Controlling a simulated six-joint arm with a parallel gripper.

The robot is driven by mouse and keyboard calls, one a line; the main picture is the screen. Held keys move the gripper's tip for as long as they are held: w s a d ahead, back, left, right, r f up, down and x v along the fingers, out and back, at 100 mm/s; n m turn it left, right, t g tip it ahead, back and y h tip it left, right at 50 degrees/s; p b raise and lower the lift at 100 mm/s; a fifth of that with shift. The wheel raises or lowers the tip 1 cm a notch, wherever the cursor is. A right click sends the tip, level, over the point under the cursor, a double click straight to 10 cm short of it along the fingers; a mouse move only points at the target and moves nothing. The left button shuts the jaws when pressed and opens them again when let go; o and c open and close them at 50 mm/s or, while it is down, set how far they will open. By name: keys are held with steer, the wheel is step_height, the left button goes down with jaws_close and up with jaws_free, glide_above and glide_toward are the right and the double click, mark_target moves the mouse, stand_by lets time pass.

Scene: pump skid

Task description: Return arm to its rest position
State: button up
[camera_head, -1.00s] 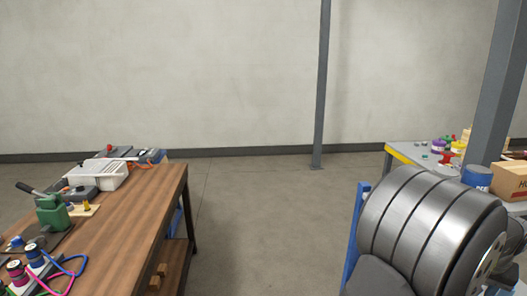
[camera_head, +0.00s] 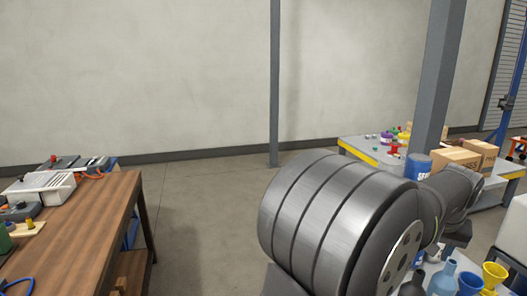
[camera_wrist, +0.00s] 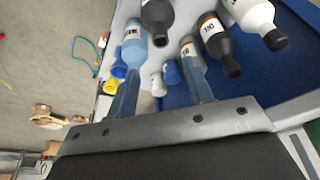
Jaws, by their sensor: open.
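My gripper (camera_wrist: 162,84) shows in the wrist view with its two fingers apart and nothing clearly held between them. The fingers point toward several bottles: a blue bottle (camera_wrist: 132,46), a dark bottle (camera_wrist: 157,18), a dark grey bottle (camera_wrist: 221,46) and a white bottle (camera_wrist: 257,20). I cannot tell how far the fingertips are from them. In the head view my arm's large grey link fills the lower middle, and my gripper is not visible there.
Blue (camera_head: 470,283) and yellow funnels (camera_head: 494,273) stand at the lower right. A wooden workbench (camera_head: 95,215) with tools is at the left. A grey post (camera_head: 440,80) stands by a yellow-edged table (camera_head: 362,152) with boxes (camera_head: 456,158). Floor is open between bench and arm.

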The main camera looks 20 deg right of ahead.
steer(key=x, duration=1.3)
steer(key=shift+s+a, duration=0.2)
steer(key=shift+a, duration=0.05)
steer(key=v, duration=0.2)
steer(key=d+v, duration=0.1)
steer(key=v, duration=0.2)
steer(key=shift+w+d+r, duration=0.1)
steer(key=shift+r, duration=0.2)
steer(key=s+r, duration=0.7)
steer(key=s, duration=0.3)
step_height(320, 180, up, 18)
steer(key=m, duration=0.2)
glide_above(420, 274)
steer(key=a, duration=0.4)
steer(key=w+a+r, duration=0.4)
steer(key=a+r, duration=0.1)
steer(key=r, duration=0.2)
steer(key=w+a+r, duration=0.5)
steer(key=r, duration=0.2)
steer(key=shift+w+a+r+g, duration=0.15)
steer(key=shift+w+r+g, duration=0.15)
steer(key=shift+r, duration=0.1)
